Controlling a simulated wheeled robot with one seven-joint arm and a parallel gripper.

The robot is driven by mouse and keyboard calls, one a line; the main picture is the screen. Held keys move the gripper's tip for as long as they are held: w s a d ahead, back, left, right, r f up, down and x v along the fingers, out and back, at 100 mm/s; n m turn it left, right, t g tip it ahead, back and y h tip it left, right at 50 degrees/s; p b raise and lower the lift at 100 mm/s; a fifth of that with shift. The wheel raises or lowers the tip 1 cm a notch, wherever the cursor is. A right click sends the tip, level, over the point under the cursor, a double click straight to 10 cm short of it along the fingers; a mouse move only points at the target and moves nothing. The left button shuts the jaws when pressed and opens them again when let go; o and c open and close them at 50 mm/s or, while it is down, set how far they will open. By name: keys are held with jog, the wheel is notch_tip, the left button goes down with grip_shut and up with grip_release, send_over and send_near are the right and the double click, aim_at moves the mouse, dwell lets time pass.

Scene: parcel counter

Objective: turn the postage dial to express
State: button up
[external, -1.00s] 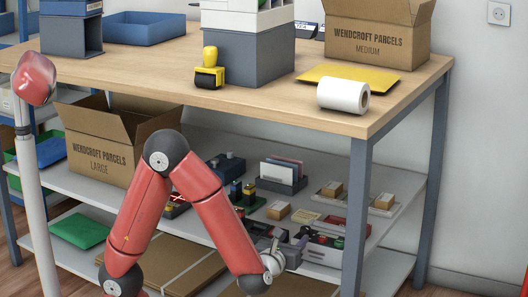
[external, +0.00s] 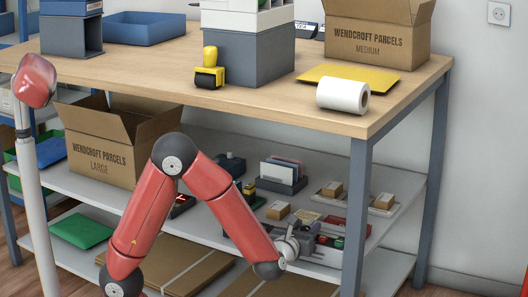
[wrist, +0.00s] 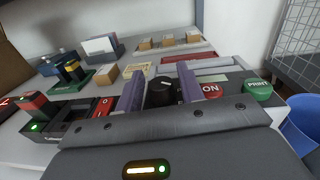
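The postage dial is a round black knob (wrist: 160,93) with a light mark, on a grey machine (wrist: 236,78) on the middle shelf. My gripper (wrist: 160,92) is open, its two purple-grey fingers apart on either side of the dial in the wrist view. Gaps seem to show between dial and fingers; I cannot tell how deep the fingers reach. In the external view my gripper (external: 292,243) is at the machine's front, and the dial cannot be made out. The dial's setting labels are not readable.
Right of the dial are a red ON button (wrist: 209,90) and a green PRINT button (wrist: 258,88). Left are a red switch (wrist: 104,105) and a charger-like black tray (wrist: 70,120). Small boxes (wrist: 183,39) stand behind. The tabletop (external: 270,98) is overhead.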

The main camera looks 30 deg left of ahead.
jog(key=c, duration=0.7)
jog(key=shift+r+n+y+p, duration=0.1)
jog(key=shift+n+y+p, duration=0.2)
jog(key=shift+y, duration=0.5)
jog(key=o, duration=1)
jog(key=shift+c, duration=0.2)
jog(key=shift+s, duration=0.1)
jog(key=s+d, duration=0.1)
jog(key=s, duration=0.6)
jog(key=shift+s+d+p, duration=0.15)
jog(key=shift+s+p, duration=0.15)
jog(key=shift+p, duration=0.1)
